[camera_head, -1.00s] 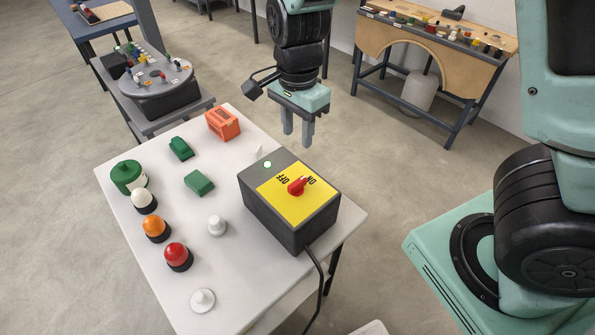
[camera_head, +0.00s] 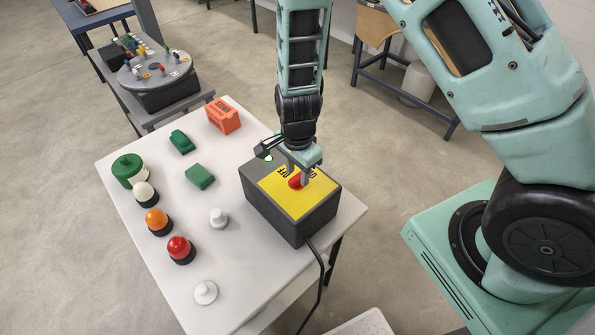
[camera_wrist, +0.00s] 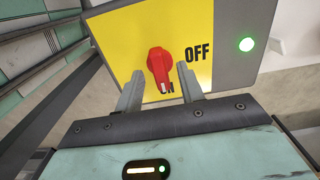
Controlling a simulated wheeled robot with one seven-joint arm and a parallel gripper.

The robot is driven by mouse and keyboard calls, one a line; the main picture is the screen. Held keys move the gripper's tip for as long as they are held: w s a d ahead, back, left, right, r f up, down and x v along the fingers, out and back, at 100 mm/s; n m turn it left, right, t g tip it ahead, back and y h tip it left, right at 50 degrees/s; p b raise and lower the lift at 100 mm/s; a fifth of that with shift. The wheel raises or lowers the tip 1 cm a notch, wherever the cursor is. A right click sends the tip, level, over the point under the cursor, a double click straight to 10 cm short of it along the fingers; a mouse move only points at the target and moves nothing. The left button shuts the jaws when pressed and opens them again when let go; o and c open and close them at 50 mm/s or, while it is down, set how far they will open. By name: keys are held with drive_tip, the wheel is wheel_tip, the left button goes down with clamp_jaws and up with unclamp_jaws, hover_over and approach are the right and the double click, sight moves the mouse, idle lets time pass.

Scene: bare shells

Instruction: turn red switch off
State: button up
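The red switch (camera_wrist: 159,69) is a rotary knob on the yellow plate (camera_wrist: 115,36) of a dark grey box (camera_head: 285,216) on the white table. A green light (camera_wrist: 246,44) glows on the box. My gripper (camera_wrist: 160,83) is open, with its two fingers on either side of the knob's lower end. In the head view my gripper (camera_head: 296,172) is right over the switch (camera_head: 295,181) and partly covers it. Contact between fingers and knob cannot be told.
The white table (camera_head: 235,275) also bears red (camera_head: 179,247), orange (camera_head: 157,219) and white (camera_head: 144,191) domes, green pieces, white knobs and an orange box (camera_head: 223,117). A cable (camera_head: 321,275) runs down from the switch box. A grey side stand (camera_head: 160,88) is behind.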

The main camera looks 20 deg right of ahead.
drive_tip(key=shift+f, duration=0.6)
clamp_jaws()
